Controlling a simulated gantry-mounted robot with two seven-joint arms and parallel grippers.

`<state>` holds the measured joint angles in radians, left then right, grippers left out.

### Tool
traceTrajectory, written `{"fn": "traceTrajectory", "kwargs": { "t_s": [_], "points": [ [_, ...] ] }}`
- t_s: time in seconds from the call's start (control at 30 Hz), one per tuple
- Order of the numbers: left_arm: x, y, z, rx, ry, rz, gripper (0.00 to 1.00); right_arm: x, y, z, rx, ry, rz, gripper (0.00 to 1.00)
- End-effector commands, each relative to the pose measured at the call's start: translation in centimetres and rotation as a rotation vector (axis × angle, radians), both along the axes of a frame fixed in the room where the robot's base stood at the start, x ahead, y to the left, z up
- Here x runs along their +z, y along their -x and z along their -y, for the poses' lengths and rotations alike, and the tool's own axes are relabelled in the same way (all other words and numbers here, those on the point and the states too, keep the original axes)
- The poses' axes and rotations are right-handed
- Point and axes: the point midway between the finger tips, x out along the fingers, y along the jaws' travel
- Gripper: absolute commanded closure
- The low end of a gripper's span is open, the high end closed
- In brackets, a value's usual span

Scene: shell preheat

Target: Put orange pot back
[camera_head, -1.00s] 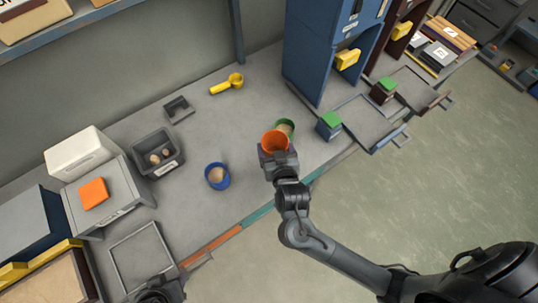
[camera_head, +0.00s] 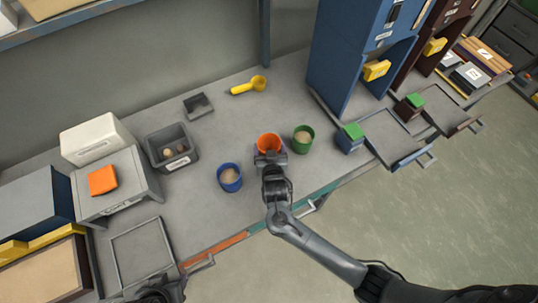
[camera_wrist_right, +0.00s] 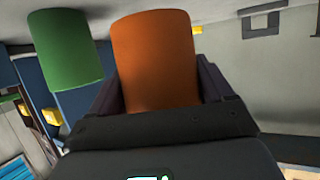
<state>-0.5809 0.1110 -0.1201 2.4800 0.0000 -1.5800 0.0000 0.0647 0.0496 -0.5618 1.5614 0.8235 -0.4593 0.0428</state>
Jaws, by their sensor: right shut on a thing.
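The orange pot (camera_head: 268,141) is at my right gripper (camera_head: 270,157), between the blue pot and the green pot in the head view. In the right wrist view the orange pot (camera_wrist_right: 155,62) stands between the two fingers, and the right gripper is shut on it. I cannot tell whether its base touches the bench. The green pot (camera_head: 303,139) stands just to its right, apart from it, and shows in the wrist view (camera_wrist_right: 62,55). The blue pot (camera_head: 229,177) stands to its left. My left gripper (camera_head: 160,290) shows only partly at the bottom edge.
A grey bin (camera_head: 171,148) with round things in it and a small grey tray (camera_head: 198,106) are at left. A yellow scoop (camera_head: 249,86) lies at the back. A blue cabinet (camera_head: 345,50) and a green-topped block (camera_head: 350,138) are at right. Bench around the pots is clear.

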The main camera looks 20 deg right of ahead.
Motion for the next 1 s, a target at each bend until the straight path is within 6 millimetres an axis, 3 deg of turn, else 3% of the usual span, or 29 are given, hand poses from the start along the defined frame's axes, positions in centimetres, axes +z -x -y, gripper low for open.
{"fn": "traceTrajectory", "kwargs": {
  "t_s": [0.17, 0.47, 0.9, 0.93, 1.0],
  "points": [
    [-0.2, 0.0, 0.0, -0.001, -0.001, 0.0, 0.57, -0.6, -0.3, -0.1, 0.001, 0.002, -0.001, 0.7],
    [-1.2, 0.0, -0.2, -0.006, -0.009, 0.0, 0.57, -4.0, -0.2, 0.0, 0.001, 0.002, -0.001, 0.7],
    [-1.3, 0.0, -0.3, -0.008, -0.013, 0.001, 0.57, -4.6, -0.2, 0.0, 0.0, 0.0, 0.0, 0.7],
    [-1.3, 0.0, -0.3, -0.008, -0.013, 0.001, 0.57, -4.5, -0.2, 0.0, 0.0, 0.0, 0.0, 0.15],
    [-1.2, 0.0, -0.3, -0.007, -0.011, 0.001, 0.57, -4.5, -0.2, 0.0, 0.0, 0.001, 0.0, 0.04]
  ]
}}
